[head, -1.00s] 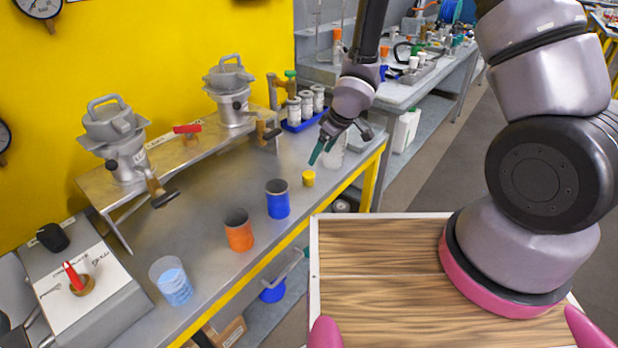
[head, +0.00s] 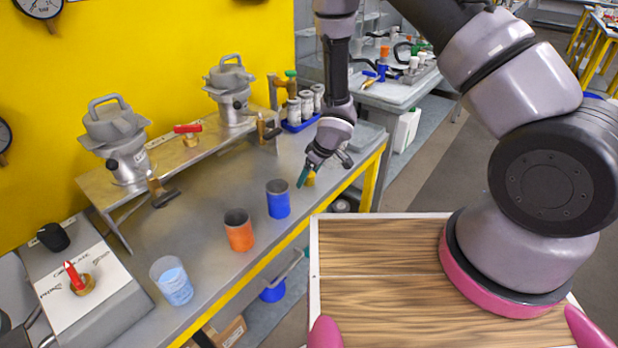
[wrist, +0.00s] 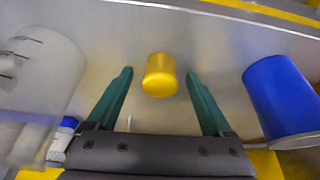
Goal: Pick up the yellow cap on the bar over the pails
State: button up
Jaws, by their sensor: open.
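The small yellow cap (wrist: 159,76) stands on the grey metal bench top near its front edge. In the head view the yellow cap (head: 311,180) is mostly hidden behind my gripper (head: 304,178). In the wrist view my gripper (wrist: 160,84) is open, with one green finger on each side of the cap in the picture. Gaps show between the cap and both fingers. I cannot tell how far the fingertips are above the bench.
A blue cup (head: 278,199) stands close to the cap; it is at the right in the wrist view (wrist: 286,98). A clear beaker (wrist: 32,85) is at the left there. An orange cup (head: 238,231) and a beaker with blue liquid (head: 172,281) stand nearer along the bench.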

grip_shut()
jog(key=shift+r, duration=0.2)
notch_tip(320, 180, up, 10)
jog(key=shift+f, duration=0.15)
dwell(0.4)
